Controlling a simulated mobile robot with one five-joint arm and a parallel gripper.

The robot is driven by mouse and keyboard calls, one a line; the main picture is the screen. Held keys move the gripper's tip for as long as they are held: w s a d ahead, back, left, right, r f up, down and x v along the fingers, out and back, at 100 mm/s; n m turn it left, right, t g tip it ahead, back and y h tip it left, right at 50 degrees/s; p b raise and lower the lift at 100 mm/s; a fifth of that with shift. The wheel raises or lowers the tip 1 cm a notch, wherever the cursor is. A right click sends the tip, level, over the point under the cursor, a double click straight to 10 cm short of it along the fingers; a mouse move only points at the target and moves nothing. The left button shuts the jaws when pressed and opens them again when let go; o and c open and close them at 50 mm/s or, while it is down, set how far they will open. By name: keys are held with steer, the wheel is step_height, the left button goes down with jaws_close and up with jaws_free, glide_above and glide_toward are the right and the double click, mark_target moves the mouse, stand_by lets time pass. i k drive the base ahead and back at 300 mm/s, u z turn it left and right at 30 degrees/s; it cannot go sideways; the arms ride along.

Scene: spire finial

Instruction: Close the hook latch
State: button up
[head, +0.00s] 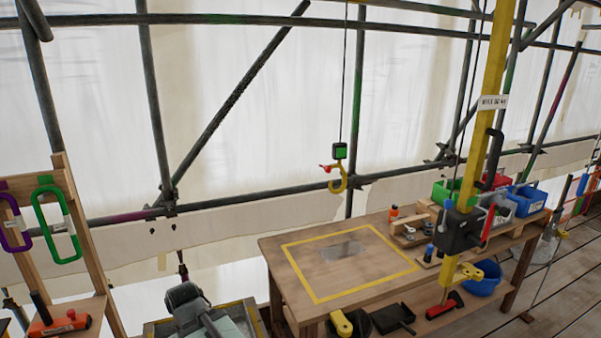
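A yellow hook (343,183) hangs upright in mid-air near the middle of the head view, its mouth facing left. It hangs below a dark block with a green face (340,151) on a thin cable. A small red latch piece (325,168) sticks out to the left from the upper part of the hook. It appears to stand away from the hook's tip, but it is too small to be sure. No gripper fingers show, and nothing is seen touching the hook or latch.
A wooden bench (300,260) with a yellow outline stands below the hook. A yellow post (487,95) with a dark clamp (460,230) rises at the right. Scaffold tubes cross behind. A wooden rack (62,178) with green and purple loops stands left. Air around the hook looks clear.

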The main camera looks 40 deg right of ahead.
mark_target(328, 169)
steer(key=u, duration=0.1)
steer(key=i, duration=1)
steer(key=z, duration=0.05)
